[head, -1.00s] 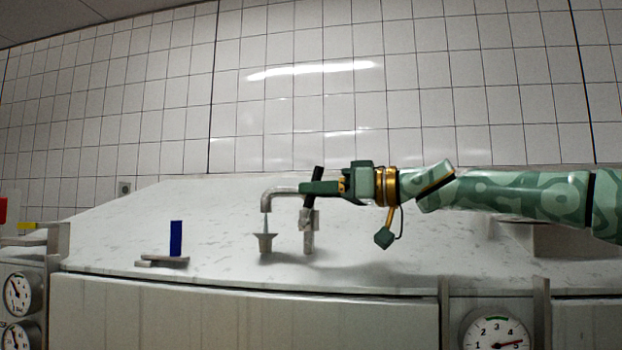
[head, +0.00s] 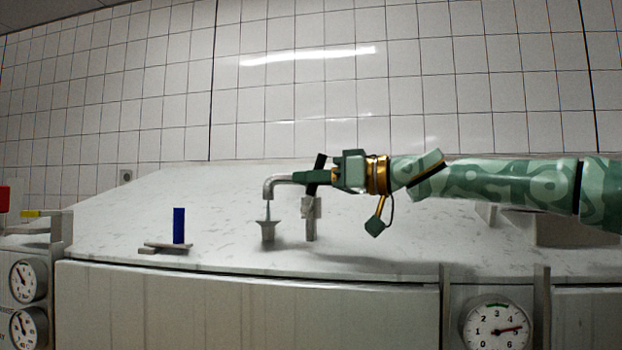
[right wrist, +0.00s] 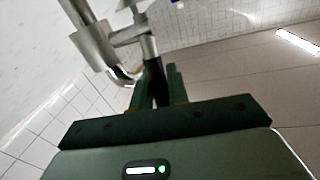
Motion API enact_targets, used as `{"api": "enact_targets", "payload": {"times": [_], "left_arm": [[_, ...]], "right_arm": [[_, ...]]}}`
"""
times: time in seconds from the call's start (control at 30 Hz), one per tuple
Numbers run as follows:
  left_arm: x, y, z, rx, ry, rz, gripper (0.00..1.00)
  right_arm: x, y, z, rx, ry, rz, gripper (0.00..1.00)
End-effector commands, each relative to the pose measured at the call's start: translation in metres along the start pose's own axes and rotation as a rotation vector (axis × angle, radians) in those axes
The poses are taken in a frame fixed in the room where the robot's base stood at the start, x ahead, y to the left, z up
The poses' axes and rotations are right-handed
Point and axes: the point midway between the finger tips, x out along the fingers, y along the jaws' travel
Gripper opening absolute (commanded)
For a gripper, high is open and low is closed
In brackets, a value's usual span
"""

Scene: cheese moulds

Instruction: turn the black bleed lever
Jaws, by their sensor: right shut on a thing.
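The black bleed lever (head: 321,160) stands tilted slightly right, on a metal valve (head: 310,208) with a curved spout (head: 269,188). My right gripper (head: 312,178) reaches in from the right and is shut on the lever, whose top shows above the fingers. In the right wrist view the dark lever (right wrist: 157,82) lies between the green fingers, with the metal valve body (right wrist: 95,46) beyond. A thin stream seems to run from the spout into a small funnel (head: 268,230) below. My left gripper is not in view.
A blue upright block (head: 179,226) stands on a flat grey piece (head: 165,247) at the left. A round gauge (head: 496,328) is on the front at lower right, its needle near 5. Two more gauges (head: 28,281) are at far left. A tiled wall is behind.

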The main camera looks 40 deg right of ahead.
Motion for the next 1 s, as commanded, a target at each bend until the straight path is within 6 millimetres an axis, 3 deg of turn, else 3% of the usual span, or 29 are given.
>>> {"api": "enact_targets", "payload": {"times": [0.83,0.87,0.9,1.0], "left_arm": [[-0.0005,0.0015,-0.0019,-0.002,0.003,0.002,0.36],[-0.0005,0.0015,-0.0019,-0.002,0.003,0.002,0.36],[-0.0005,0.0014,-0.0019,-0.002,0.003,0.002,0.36],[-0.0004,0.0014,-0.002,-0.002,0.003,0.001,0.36]], "right_arm": [[-0.0017,0.0006,-0.0055,0.002,0.012,0.004,0.0],[-0.0017,0.0006,-0.0055,0.002,0.012,0.004,0.19],[-0.0018,0.0007,-0.0056,0.002,0.012,0.004,0.25],[-0.0014,0.0006,-0.0044,0.002,0.009,0.003,0.25]]}}
